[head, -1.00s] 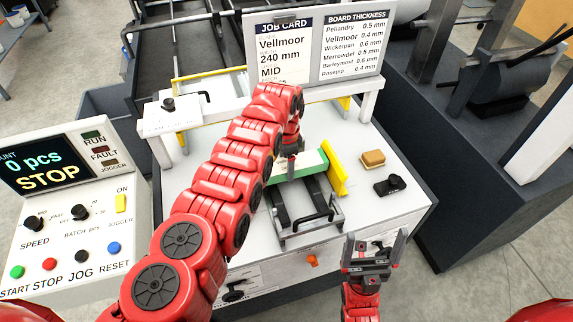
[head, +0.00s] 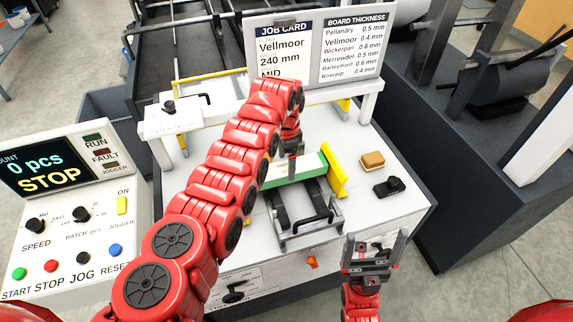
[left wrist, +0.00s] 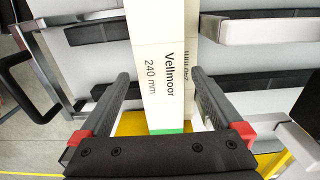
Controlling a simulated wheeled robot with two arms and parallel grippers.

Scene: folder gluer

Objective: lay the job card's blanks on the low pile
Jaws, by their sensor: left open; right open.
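The job card (head: 285,50) stands at the back and reads Vellmoor, 240 mm, MID. A white blank or stack with a green edge (head: 309,164) lies on the feeder, under my left gripper (head: 293,163). In the left wrist view, a pale board marked Vellmoor 240 mm (left wrist: 152,50) runs between the open left fingers (left wrist: 159,76). A second printed strip shows just beside it, partly hidden. I cannot tell whether the fingers touch the board. My right gripper (head: 375,244) is open and empty at the front, with its fingers pointing up. I cannot make out which pile is low.
A yellow guide (head: 334,176) stands right of the green edge. A tan block (head: 372,160) and a black device (head: 389,187) lie on the white top at right. The control panel (head: 65,205) at left shows 0 pcs and STOP. A board thickness chart (head: 352,46) is beside the card.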

